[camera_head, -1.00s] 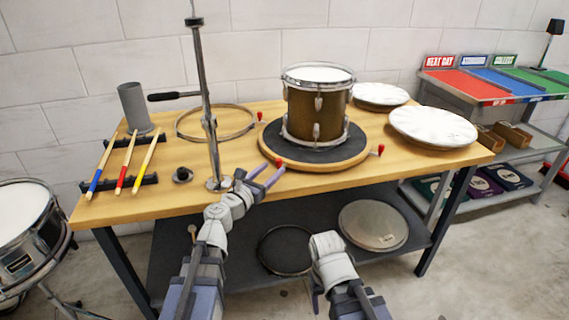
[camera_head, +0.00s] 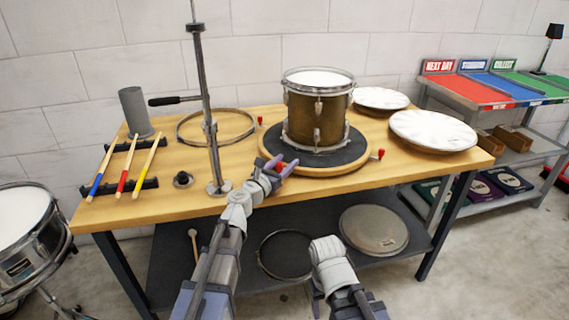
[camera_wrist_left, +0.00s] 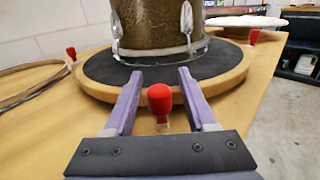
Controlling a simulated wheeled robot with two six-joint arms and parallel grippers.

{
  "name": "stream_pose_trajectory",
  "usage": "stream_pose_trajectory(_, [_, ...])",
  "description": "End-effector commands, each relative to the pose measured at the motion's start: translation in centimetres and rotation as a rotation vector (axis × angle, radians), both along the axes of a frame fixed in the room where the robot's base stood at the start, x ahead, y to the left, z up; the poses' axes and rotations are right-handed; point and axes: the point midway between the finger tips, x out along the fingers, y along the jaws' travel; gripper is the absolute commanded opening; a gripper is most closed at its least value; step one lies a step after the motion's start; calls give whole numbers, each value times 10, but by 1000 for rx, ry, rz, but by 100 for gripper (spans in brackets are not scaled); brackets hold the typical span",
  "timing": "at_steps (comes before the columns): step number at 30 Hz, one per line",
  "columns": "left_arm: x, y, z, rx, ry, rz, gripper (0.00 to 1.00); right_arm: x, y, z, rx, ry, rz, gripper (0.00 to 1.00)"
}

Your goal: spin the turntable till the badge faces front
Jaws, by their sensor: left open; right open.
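The turntable (camera_head: 346,167) is a round wooden disc with a dark top and red-knobbed handles on its rim. A brown-gold drum (camera_head: 300,118) with a white head stands upright on it; no badge shows on the visible side. My left gripper (camera_head: 285,168) is open at the turntable's front-left rim. In the left wrist view, its purple fingers (camera_wrist_left: 157,78) stand on either side of a red knob (camera_wrist_left: 159,98), with gaps visible. Another red knob (camera_head: 380,153) is at the right rim. My right gripper (camera_head: 316,288) is low before the bench, open, its fingers mostly hidden.
A metal stand (camera_head: 210,125) rises just left of my left arm. Drumsticks (camera_head: 125,165) on a rack, a grey cylinder (camera_head: 135,112) and a hoop (camera_head: 188,138) lie left. A white-topped disc (camera_head: 433,128) is right of the turntable. The bench's front right is clear.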

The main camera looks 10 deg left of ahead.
Motion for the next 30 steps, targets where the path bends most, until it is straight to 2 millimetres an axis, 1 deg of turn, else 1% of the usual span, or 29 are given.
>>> stream_pose_trajectory(1, [0, 0, 0, 0, 0, 0, 56, 0, 0, 0, 0, 0, 0, 65])
stream_pose_trajectory(2, [0, 0, 0, 0, 0, 0, 53, 0, 0, 0, 0, 0, 0, 65])
stream_pose_trajectory(16, [0, 0, 0, 0, 0, 0, 0, 0, 0, 0, 0, 0, 0, 65])
stream_pose_trajectory(30, [0, 0, 0, 0, 0, 0, 0, 0, 0, 0, 0, 0, 0, 65])
